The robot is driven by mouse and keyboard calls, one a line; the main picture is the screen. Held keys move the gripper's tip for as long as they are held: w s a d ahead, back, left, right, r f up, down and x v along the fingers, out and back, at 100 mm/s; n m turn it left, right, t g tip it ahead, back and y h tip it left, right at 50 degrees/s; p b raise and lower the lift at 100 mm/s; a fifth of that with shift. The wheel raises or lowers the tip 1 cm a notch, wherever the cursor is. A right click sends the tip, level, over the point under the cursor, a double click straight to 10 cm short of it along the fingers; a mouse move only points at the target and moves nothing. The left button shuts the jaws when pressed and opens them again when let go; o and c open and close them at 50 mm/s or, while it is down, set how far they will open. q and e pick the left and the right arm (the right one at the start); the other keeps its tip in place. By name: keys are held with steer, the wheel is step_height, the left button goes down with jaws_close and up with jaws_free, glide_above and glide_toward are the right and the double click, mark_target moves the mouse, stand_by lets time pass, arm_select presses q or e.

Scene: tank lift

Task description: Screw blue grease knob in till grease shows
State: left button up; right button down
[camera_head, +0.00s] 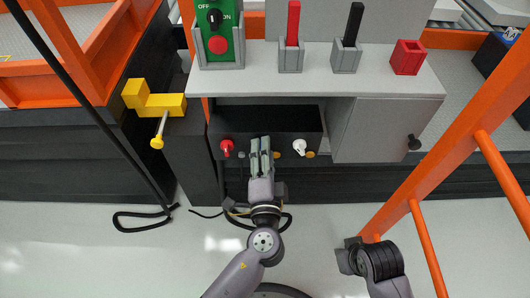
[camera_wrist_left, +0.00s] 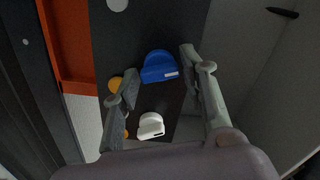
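My left gripper (camera_head: 261,143) reaches up to the front of a black box under the grey worktop, between a red knob (camera_head: 227,147) and a white knob (camera_head: 299,147). In the left wrist view its two fingers (camera_wrist_left: 160,60) are apart. The blue knob (camera_wrist_left: 158,67), with a small white label, shows in the gap between the fingertips. Narrow gaps seem to remain on both sides; I cannot tell whether a finger touches it. The gripper hides the blue knob in the head view. The white knob also shows in the left wrist view (camera_wrist_left: 151,125). No grease is visible.
Small orange discs (camera_head: 310,154) sit beside the knobs. A yellow lever block (camera_head: 155,103) is at the left, a grey cabinet door (camera_head: 380,130) at the right. My right arm is low right, near an orange railing (camera_head: 420,190). Controls and a red cup (camera_head: 407,58) stand on the worktop.

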arm_select(q)
steer(key=shift+o, duration=0.9)
steer(key=s, duration=1.2)
steer(key=shift+a, duration=0.1)
